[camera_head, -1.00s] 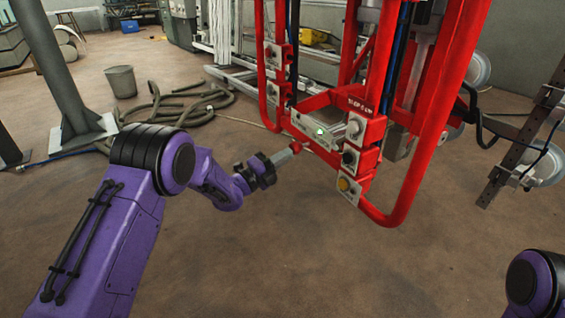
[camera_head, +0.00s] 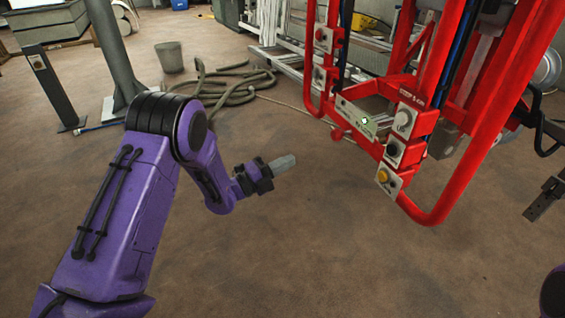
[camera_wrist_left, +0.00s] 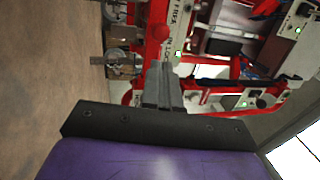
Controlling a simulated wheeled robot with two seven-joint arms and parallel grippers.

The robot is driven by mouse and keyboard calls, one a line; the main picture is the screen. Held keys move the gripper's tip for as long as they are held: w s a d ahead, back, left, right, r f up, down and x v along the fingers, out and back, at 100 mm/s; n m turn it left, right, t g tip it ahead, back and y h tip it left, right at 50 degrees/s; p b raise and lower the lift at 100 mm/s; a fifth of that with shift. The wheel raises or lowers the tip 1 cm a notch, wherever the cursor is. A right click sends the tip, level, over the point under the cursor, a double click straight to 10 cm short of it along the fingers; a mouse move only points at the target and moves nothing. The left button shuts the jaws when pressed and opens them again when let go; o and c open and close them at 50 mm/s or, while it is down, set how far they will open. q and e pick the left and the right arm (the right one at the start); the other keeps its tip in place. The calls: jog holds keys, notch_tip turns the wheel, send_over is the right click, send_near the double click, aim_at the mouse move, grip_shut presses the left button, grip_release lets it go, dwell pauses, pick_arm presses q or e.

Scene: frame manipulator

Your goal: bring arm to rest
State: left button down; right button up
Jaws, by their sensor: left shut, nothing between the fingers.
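My left arm (camera_head: 125,215) is purple and comes in from the left in the head view. Its left gripper (camera_head: 284,164) is shut and empty, held over bare floor to the left of the red frame manipulator (camera_head: 455,165). A clear gap separates the grey fingers from the red frame. In the left wrist view the shut fingers (camera_wrist_left: 160,85) point toward the red frame (camera_wrist_left: 155,45), which fills the upper part and right side. A purple piece of my right arm shows at the lower right edge of the head view; the right gripper is out of view.
The manipulator carries a yellow button (camera_head: 383,176), a black knob and a white dial. A grey bucket (camera_head: 170,58), a coiled hose (camera_head: 235,88) and a grey post (camera_head: 118,60) stand behind my left arm. The floor (camera_head: 300,255) in front is clear.

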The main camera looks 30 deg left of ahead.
pick_arm(q)
jog(key=shift+s+a+f, duration=0.1)
jog(key=shift+s+a, duration=0.1)
jog(key=shift+s, duration=0.1)
jog(key=s+a+f+n+g+y, duration=0.2)
jog(key=s+f+n+y, duration=0.35)
jog(key=f+n, duration=0.5)
jog(key=s+a+f+n+g+y, duration=0.2)
jog(key=s+f+n+y, duration=0.45)
jog(key=n, duration=0.75)
jog(key=s+d+f+n+g+y, duration=0.15)
jog(key=s+f+n+g, duration=0.35)
jog(key=s, duration=0.8)
jog(key=s+f+n+g+y, duration=0.25)
jog(key=s+f+g, duration=0.35)
jog(key=s, duration=0.8)
notch_tip(320, 180, up, 33)
jog(key=w+t+p, duration=0.1)
jog(key=p, duration=3.4)
jog(key=shift+a+r+t, duration=0.2)
jog(key=shift+a+t, duration=0.05)
jog(key=shift+t, duration=0.05)
